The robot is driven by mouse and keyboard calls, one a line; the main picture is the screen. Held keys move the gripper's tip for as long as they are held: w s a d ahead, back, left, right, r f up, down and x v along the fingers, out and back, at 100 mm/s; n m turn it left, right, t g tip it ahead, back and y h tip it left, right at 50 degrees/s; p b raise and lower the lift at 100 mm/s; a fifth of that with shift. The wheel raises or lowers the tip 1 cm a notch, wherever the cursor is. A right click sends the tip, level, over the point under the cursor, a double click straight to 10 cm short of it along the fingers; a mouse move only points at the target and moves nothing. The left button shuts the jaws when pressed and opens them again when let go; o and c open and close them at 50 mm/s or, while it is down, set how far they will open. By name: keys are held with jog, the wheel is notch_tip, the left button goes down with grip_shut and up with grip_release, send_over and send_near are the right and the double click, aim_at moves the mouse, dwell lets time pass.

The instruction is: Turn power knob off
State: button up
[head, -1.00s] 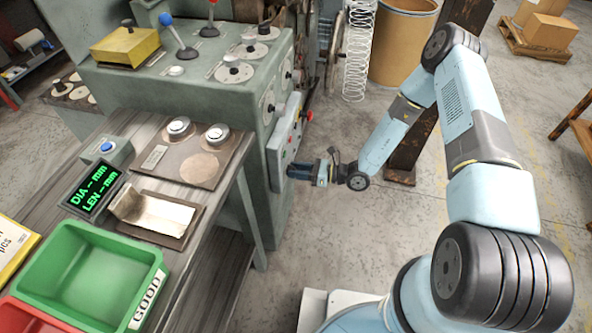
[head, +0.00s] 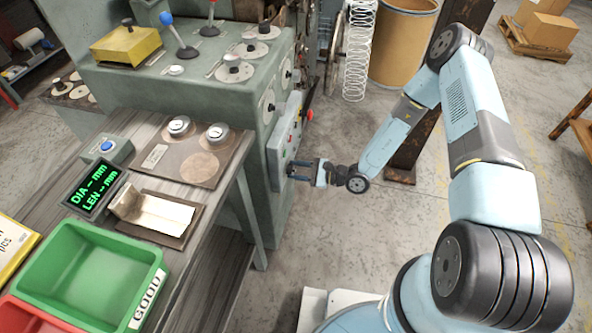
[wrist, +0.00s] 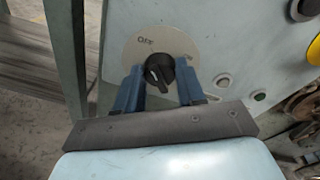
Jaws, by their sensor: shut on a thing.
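The power knob (wrist: 157,72) is black with a pale pointer line, on a round beige plate (wrist: 128,57) marked OFF at its upper left. A second mark at the plate's right is too small to read. My gripper (wrist: 163,76) has its two blue fingers on either side of the knob and is shut on it. In the head view my gripper (head: 291,170) reaches the side panel of the green-grey coiler (head: 262,180) from the right; the knob is hidden there.
A red button (head: 308,115) sits higher on the panel. A workbench with a green bin (head: 95,270) stands to the left. Open floor (head: 340,235) lies below my arm.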

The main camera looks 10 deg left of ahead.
jog(key=shift+d+f+n, duration=0.1)
jog(key=shift+f+n, duration=0.05)
jog(key=shift+n, duration=0.15)
jog(key=o, duration=1)
jog(key=shift+o, duration=0.2)
jog(key=s+d+r, duration=0.1)
jog(key=d, duration=1.2)
jog(key=shift+d+r, duration=0.3)
jog(key=shift+r, duration=0.05)
